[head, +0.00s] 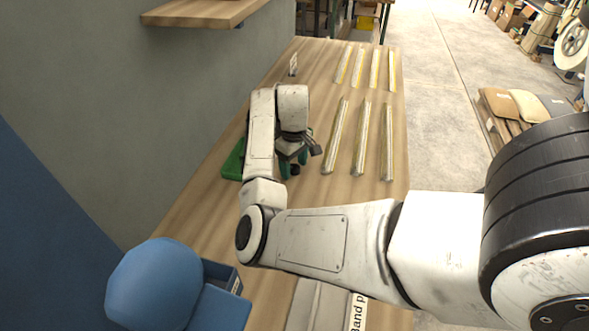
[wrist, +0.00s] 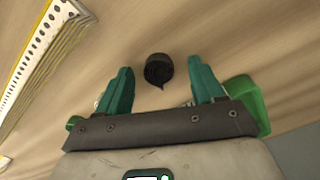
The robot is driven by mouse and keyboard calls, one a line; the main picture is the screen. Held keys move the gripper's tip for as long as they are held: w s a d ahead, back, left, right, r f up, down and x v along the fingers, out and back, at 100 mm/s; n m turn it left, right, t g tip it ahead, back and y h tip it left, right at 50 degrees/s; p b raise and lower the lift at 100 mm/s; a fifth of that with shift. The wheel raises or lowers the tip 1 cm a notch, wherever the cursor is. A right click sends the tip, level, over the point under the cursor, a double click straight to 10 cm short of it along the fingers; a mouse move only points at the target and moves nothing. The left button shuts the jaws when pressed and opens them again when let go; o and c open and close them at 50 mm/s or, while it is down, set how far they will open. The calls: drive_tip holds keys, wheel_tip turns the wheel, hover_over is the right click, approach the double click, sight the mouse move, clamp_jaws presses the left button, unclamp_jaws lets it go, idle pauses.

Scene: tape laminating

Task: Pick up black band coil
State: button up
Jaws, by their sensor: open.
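The black band coil (wrist: 159,69) lies on the wooden table in the wrist view, a small dark round roll with a short pointed end. It also shows as a small dark spot by my gripper in the head view (head: 295,170). My gripper (wrist: 162,75) has green fingers, spread apart, with the coil between and slightly beyond the fingertips. The fingers do not touch the coil. In the head view my gripper (head: 293,165) points down over the table, partly hidden by my arm.
A green object (head: 233,160) lies left of my gripper, partly behind my arm. Several long strips (head: 361,140) lie in rows to the right and at the back; one strip bundle (wrist: 38,60) shows in the wrist view. A grey wall (head: 150,110) borders the table's left. A dark box (head: 222,275) stands near the front.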

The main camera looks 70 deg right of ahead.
drive_tip(key=c, duration=1.1)
drive_tip(key=shift+r, duration=0.1)
